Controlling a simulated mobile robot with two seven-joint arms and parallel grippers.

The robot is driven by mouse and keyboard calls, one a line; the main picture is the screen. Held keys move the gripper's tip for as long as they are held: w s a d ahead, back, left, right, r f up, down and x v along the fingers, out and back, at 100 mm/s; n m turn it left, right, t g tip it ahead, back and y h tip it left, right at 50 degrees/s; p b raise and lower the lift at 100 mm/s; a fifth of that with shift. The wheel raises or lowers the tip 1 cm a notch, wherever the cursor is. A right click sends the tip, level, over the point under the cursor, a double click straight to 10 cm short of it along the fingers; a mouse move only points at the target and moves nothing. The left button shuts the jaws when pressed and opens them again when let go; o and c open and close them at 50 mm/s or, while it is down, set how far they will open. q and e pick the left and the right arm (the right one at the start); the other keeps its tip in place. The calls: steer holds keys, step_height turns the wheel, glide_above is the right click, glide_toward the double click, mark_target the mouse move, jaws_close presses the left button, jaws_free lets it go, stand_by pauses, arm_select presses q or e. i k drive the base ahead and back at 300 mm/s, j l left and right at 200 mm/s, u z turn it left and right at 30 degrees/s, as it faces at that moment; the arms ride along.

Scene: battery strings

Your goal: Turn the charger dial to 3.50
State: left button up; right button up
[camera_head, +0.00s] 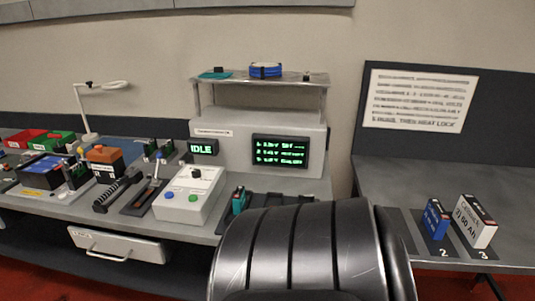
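A light grey control box (187,198) stands on the bench left of centre. A dark dial knob (196,173) is on its upper face, with a blue button and a green button below it. The dial's markings are too small to read. A small display (203,148) behind the box reads IDLE in green. Neither of my grippers is in view.
A screen (280,151) with green text lines is right of the display. A lever (151,190) stands close left of the box. Battery packs and tools crowd the left bench. Two boxed batteries stand on the right table (425,180). A large dark ribbed shape blocks the bottom middle.

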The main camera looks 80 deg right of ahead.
mark_target(196, 173)
steer(key=k+l+z, duration=0.1)
steer(key=z, duration=2.3)
steer(key=k+l, duration=0.05)
steer(key=l, duration=0.1)
